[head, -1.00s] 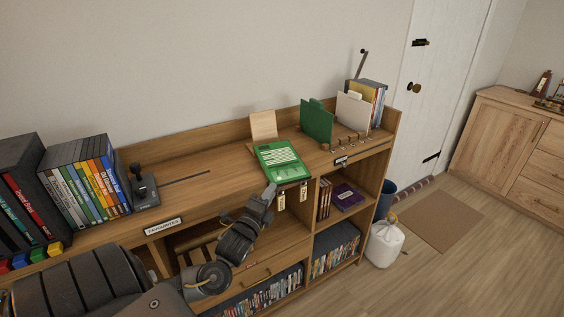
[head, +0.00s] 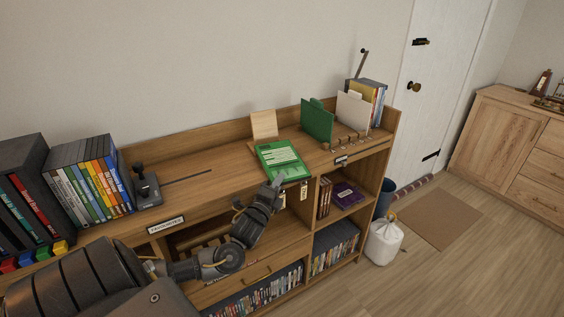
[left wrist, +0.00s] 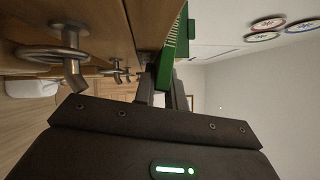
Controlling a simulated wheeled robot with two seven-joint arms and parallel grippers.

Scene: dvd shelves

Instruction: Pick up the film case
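A green film case (head: 282,160) with pale print lies flat on the wooden shelf top, its near edge at the shelf's front edge. My left gripper (head: 277,181) is at this near edge, pointing towards the case. In the left wrist view the green case (left wrist: 170,55) shows edge-on, with its near end between the two fingers of my left gripper (left wrist: 163,92). The fingers stand apart, and no firm contact with the case shows. My right gripper is not in view.
A green divider (head: 317,122) and a white divider (head: 352,111) stand to the right. A small wooden stand (head: 263,125) is behind the case. Tags (head: 282,201) and hooks hang along the front edge. Upright cases (head: 88,180) stand at left; the shelf middle is mostly clear.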

